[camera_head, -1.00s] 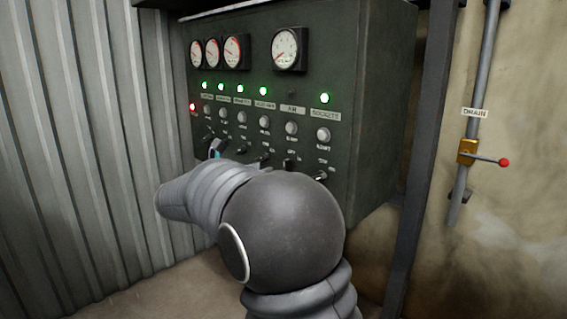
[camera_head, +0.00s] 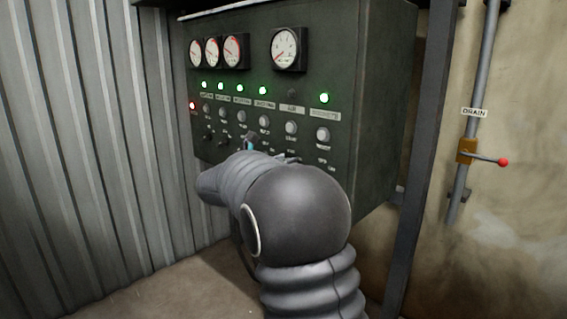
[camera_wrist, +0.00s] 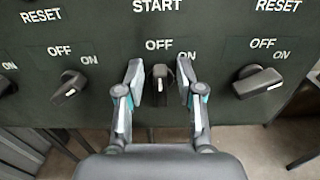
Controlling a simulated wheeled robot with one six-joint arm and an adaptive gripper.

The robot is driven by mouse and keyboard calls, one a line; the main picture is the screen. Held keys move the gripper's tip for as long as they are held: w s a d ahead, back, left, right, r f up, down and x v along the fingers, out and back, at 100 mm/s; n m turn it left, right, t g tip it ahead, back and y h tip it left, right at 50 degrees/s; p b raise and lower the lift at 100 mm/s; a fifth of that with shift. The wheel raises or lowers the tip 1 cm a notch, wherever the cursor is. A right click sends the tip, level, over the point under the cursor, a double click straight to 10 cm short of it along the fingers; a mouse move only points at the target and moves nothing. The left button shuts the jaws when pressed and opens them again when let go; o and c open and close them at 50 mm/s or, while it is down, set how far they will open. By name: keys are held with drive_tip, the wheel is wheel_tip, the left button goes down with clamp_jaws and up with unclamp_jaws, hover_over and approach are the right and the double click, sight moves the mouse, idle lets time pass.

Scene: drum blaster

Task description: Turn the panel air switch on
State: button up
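In the wrist view, a dark panel switch knob (camera_wrist: 159,88) sits under the START label with OFF and ON marks above it. It stands about upright, and the neighbouring knobs are slanted. In the head view, the AIR column has a label (camera_head: 291,108) and an unlit lamp (camera_head: 292,93); its switch is hidden behind my arm. My gripper (camera_wrist: 159,84) is open, one finger on each side of the START knob, with visible gaps. In the head view the gripper is mostly hidden, with a small tip (camera_head: 249,143) showing above my arm.
The dark green panel (camera_head: 380,110) carries dial gauges (camera_head: 285,48), green lamps (camera_head: 324,98) and a red lamp (camera_head: 192,105). Slanted knobs (camera_wrist: 70,88) and (camera_wrist: 260,82) flank my fingers closely. A drain pipe with a valve lever (camera_head: 485,157) is on the right wall.

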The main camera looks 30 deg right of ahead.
clamp_jaws()
drive_tip(key=shift+m+b, duration=0.3)
drive_tip(key=shift+b, duration=0.15)
drive_tip(key=m+b, duration=0.3)
drive_tip(key=b, duration=0.1)
drive_tip(key=s+m+b, duration=0.1)
drive_tip(key=m+b, duration=0.3)
drive_tip(key=f+m+b, duration=0.1)
drive_tip(key=m+b, duration=0.3)
drive_tip(key=shift+s+d+b, duration=0.25)
drive_tip(key=shift+b, duration=0.1)
drive_tip(key=shift+r+m, duration=0.15)
drive_tip(key=shift+m, duration=0.15)
